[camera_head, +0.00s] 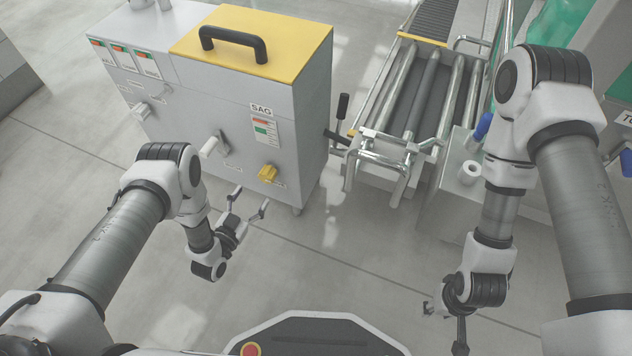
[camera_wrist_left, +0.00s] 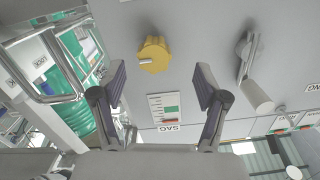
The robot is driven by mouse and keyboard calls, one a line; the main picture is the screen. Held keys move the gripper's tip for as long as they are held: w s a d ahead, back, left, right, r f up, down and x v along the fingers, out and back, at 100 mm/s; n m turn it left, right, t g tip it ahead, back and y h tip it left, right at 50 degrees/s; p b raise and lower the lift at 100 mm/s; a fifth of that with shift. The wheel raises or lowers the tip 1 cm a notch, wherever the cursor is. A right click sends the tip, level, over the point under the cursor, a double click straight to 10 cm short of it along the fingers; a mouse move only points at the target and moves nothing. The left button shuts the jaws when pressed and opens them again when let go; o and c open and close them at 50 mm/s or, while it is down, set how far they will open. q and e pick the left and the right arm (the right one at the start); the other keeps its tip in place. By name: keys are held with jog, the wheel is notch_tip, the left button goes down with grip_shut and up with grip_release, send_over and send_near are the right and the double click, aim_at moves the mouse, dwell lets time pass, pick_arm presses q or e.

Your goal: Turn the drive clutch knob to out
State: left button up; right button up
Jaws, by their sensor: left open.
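A yellow ridged knob (camera_head: 267,172) sits low on the right part of the grey cabinet's front. It also shows in the left wrist view (camera_wrist_left: 153,50), with a pale pointer mark on its face. Its small label is not readable, so I cannot confirm that it is the drive clutch knob. My left gripper (camera_head: 251,197) is open and empty in front of the panel, apart from the knob. In the left wrist view its two fingers (camera_wrist_left: 162,85) stand wide apart, with the knob beyond them. My right gripper (camera_head: 443,315) hangs low at the right, its fingers unclear.
The grey cabinet (camera_head: 190,105) has a yellow lid (camera_head: 280,50) with a black handle and a SAG label. A white lever (camera_head: 212,145) sticks out left of the knob, and another further left. A roller conveyor (camera_head: 410,90) stands at the right. Open floor lies before the cabinet.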

aim_at(265, 180)
pick_arm(q)
jog(key=shift+t+h, duration=0.3)
jog(key=shift+t, duration=0.1)
jog(key=b+x, duration=0.1)
jog(key=x, duration=0.2)
jog(key=d+b+x, duration=0.1)
jog(key=x, duration=0.3)
jog(key=shift+b, duration=0.4)
jog(key=shift+w+d+r, duration=0.1)
jog(key=shift+w+d, duration=0.05)
jog(key=shift+w, duration=0.35)
jog(key=c, duration=1.1)
pick_arm(e)
jog(key=f, duration=0.2)
jog(key=shift+s+d+f, duration=0.15)
jog(key=shift+d+f, duration=0.15)
jog(key=shift+f, duration=0.05)
